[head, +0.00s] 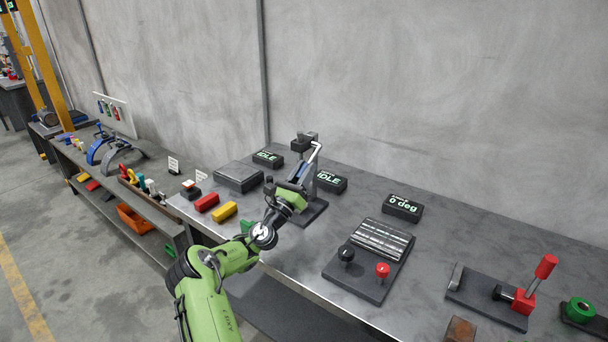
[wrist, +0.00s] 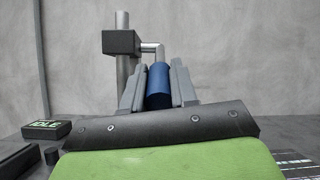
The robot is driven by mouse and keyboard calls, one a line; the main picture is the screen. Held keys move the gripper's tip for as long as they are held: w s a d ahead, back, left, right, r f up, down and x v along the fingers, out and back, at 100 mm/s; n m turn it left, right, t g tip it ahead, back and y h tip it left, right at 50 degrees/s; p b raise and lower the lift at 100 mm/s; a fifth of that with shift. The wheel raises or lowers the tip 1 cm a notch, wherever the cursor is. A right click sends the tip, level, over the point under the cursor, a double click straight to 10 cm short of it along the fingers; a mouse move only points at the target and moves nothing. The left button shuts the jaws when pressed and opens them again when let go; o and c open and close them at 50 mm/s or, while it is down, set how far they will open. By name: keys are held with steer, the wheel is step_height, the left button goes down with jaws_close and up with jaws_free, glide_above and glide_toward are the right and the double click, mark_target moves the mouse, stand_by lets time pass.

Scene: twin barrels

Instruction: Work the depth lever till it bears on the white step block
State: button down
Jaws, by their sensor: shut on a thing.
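My gripper (head: 300,178) is at a small press-like stand on the workbench. In the wrist view, its grey jaws (wrist: 158,85) are shut on a blue cylindrical grip (wrist: 158,80). A bent pale metal rod (head: 317,150) runs from the grip up towards the stand's column; I take this to be the depth lever. The rod also shows in the wrist view (wrist: 154,47), beside the dark head block (wrist: 121,42) on the column. I cannot make out a white step block in either view; my arm and gripper hide part of the stand.
Red (head: 206,202) and yellow (head: 224,211) blocks lie to the left. A plate with black and red knobs (head: 369,255) and a red-handled lever (head: 545,267) are to the right. The bench has bare room between the fixtures.

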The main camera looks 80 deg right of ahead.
steer(key=c, duration=0.9)
jaws_free()
steer(key=p+v, duration=0.1)
steer(key=v, duration=1.4)
steer(key=shift+w+a+f, duration=0.2)
steer(key=shift+a+f, duration=0.05)
steer(key=shift+a, duration=0.05)
